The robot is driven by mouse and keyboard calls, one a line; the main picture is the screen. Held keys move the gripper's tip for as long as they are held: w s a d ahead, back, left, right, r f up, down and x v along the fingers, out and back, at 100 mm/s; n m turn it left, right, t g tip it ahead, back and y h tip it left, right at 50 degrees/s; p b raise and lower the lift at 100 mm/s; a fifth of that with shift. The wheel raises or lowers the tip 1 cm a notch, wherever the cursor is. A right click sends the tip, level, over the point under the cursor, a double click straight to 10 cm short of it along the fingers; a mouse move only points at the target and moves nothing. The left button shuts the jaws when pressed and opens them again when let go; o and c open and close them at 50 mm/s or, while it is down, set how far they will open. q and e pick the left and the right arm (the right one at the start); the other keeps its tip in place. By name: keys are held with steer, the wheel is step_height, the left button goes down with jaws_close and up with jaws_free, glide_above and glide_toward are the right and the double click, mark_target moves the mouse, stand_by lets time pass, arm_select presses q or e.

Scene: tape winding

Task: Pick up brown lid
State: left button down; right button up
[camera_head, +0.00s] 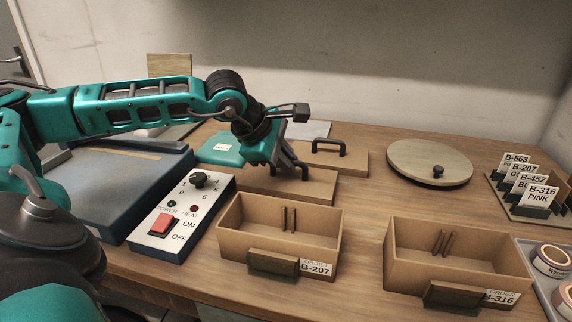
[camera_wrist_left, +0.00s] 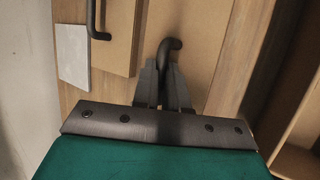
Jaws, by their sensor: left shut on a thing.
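A brown lid (camera_head: 318,187) with a black handle lies flat on the table behind the left open box. It also shows in the left wrist view (camera_wrist_left: 205,38). My left gripper (camera_head: 300,172) reaches down over this lid and is shut on its black handle (camera_wrist_left: 168,46). In the left wrist view the fingertips (camera_wrist_left: 164,72) meet at the handle. A second brown lid (camera_head: 352,162) with its own black handle (camera_head: 328,147) lies just behind the first; it shows at upper left in the wrist view (camera_wrist_left: 116,50). My right gripper is not in view.
Two open brown boxes, B-207 (camera_head: 230,229) and B-316 (camera_head: 402,250), stand in front. A control box (camera_head: 172,242) with a red switch stands at left. A round wooden disc (camera_head: 430,158), label cards (camera_head: 540,195) and tape rolls (camera_head: 551,261) are at right.

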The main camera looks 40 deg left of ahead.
arm_select(q)
step_height(320, 180, up, 13)
steer(key=p, duration=0.3)
step_height(320, 180, up, 6)
steer(key=p, duration=0.2)
glide_above(286, 179)
steer(key=shift+a+r, duration=0.1)
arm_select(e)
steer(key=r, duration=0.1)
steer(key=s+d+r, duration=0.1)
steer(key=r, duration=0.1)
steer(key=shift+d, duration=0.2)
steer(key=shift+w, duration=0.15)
